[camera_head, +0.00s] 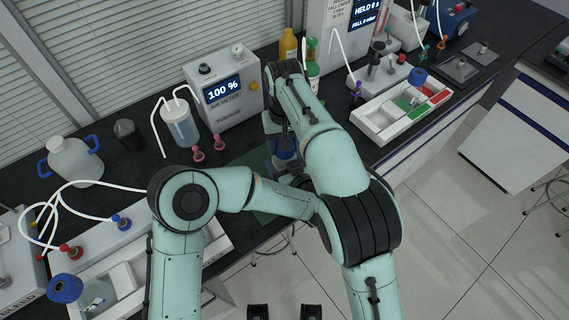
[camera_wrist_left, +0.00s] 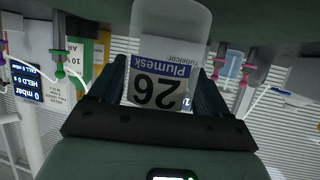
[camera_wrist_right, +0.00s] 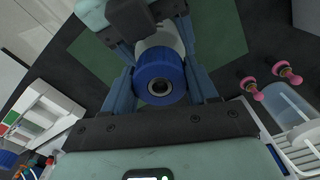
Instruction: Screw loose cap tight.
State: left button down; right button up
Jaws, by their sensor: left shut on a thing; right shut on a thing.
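A bottle (camera_wrist_left: 172,35) with a "Plumesk 26" label (camera_wrist_left: 158,84) is between the fingers of my left gripper (camera_wrist_left: 162,88), which is shut on its body from the side. Its blue cap (camera_wrist_right: 160,72) sits at the bottle's mouth, with a dark round port in its top. My right gripper (camera_wrist_right: 161,88) is shut on the cap from above, one finger on each side. In the head view the blue cap (camera_head: 286,148) is mostly hidden by my right arm. Whether the cap is tight cannot be seen.
A green mat (camera_head: 247,168) lies on the dark bench below. The gas meter (camera_head: 223,90), a clear vessel (camera_head: 180,124) and pink-topped fittings (camera_head: 198,154) stand to the left. A white tray (camera_head: 382,127) with coloured compartments is to the right.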

jog(key=m, duration=0.7)
jog(key=shift+m, duration=0.4)
jog(key=o, duration=1.2)
jog(key=shift+c, duration=0.2)
jog(key=shift+d, duration=0.1)
